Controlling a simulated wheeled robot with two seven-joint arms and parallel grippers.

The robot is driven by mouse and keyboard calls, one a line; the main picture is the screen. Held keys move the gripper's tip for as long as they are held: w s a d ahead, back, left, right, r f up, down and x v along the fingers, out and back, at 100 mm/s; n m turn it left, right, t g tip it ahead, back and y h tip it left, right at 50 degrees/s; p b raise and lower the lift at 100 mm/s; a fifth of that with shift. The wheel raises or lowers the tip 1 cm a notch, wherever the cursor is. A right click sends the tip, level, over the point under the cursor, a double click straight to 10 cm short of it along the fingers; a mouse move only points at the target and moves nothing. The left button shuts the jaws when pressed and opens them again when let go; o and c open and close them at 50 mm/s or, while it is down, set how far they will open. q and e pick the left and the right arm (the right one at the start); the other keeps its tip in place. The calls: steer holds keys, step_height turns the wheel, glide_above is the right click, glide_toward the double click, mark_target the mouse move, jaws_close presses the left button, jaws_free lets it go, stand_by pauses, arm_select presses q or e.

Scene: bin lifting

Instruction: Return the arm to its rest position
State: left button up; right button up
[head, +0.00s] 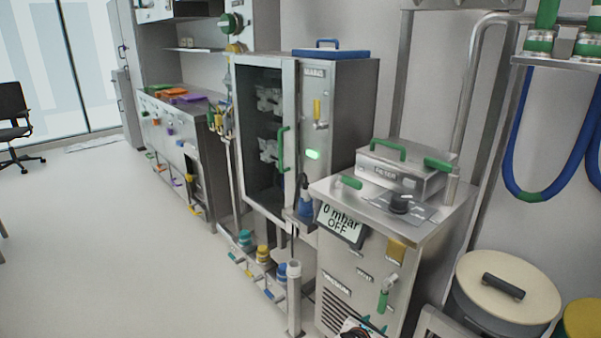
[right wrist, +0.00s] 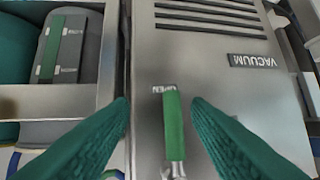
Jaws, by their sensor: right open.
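My right gripper (head: 366,328) shows at the bottom edge of the head view, low in front of the steel vacuum cabinet (head: 345,262), and is partly cut off. In the right wrist view my right gripper (right wrist: 160,106) has its two green ribbed fingers spread apart, with nothing held between them. A green valve handle (right wrist: 174,124) on the cabinet front shows in the gap between the fingers. Whether the fingers touch it cannot be told. A green-handled valve also shows on the cabinet in the head view (head: 384,298). My left gripper is not in view.
A tall steel chamber (head: 345,110) stands left of the cabinet. A bin with a cream lid (head: 510,278) stands at the right. Pipes and colored valves (head: 262,254) line the chamber's base. The floor (head: 110,250) at the left is open; a black chair (head: 14,115) stands far back.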

steer(key=s+a+f+m+g+y+p, duration=0.1)
steer(key=s+f+m+g+y+p, duration=0.3)
steer(key=s+f, duration=0.7)
steer(key=s+a+f+m+g+y, duration=0.1)
steer(key=s+f+m, duration=0.6)
steer(key=s, duration=0.8)
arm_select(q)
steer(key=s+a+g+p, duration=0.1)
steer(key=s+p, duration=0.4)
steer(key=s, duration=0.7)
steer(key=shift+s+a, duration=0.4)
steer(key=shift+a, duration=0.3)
arm_select(e)
steer(key=s+f+m+g+y, duration=0.1)
steer(key=s+m, duration=0.5)
steer(key=s, duration=1)
steer(key=s+f+m+g+y, duration=0.2)
steer(key=s+m, duration=0.5)
steer(key=s, duration=0.9)
steer(key=shift+s+d+f+m, duration=0.3)
steer(key=shift+d+f, duration=0.05)
steer(key=shift+f, duration=0.2)
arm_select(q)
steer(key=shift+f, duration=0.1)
